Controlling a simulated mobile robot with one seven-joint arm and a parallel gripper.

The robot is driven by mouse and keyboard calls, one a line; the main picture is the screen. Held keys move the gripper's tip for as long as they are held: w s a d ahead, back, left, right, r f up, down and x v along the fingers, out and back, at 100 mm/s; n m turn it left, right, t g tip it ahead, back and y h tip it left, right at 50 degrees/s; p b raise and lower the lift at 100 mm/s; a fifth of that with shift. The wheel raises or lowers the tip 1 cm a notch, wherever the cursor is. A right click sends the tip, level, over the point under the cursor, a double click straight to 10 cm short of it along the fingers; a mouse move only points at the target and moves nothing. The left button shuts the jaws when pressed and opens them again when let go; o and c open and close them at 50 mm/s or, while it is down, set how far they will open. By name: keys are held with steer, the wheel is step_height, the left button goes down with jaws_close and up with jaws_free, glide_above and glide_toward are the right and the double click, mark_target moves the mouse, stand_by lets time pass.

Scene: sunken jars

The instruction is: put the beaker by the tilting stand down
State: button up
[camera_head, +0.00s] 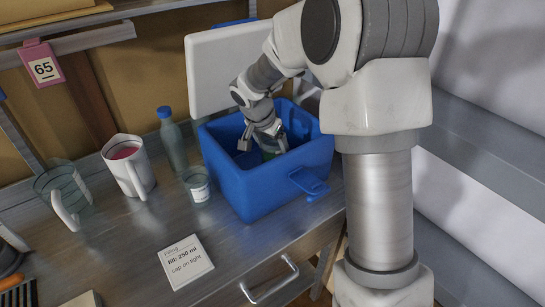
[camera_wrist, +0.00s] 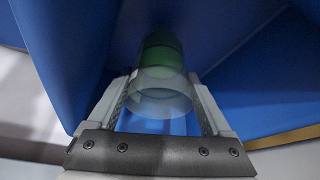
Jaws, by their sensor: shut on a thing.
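My gripper (camera_head: 262,142) is down inside the open blue box (camera_head: 262,198) on the counter. In the wrist view my gripper (camera_wrist: 165,103) has its two fingers shut on a clear, round-walled vessel (camera_wrist: 160,100) with green in its far part. The vessel lies between the fingers, with blue box walls around it. In the head view only a little green shows below the fingers. I cannot tell whether this vessel touches the box floor, or whether it is the beaker. A small clear cup with a white label (camera_head: 198,186) stands left of the box. I cannot make out a tilting stand.
Left of the box stand a blue-capped bottle (camera_head: 172,140), a white jug with red contents (camera_head: 128,167) and a clear handled jug (camera_head: 64,194). A card reading "fill: 250 ml, cap on tight" (camera_head: 186,262) lies in front. The box's white lid (camera_head: 222,72) stands raised behind it.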

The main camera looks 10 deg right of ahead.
mark_target(273, 155)
steer(key=shift+f, duration=1.55)
steer(key=shift+f+b, duration=0.2)
steer(key=shift+b, duration=0.25)
steer(key=o, duration=1.4)
steer(key=shift+r, duration=0.15)
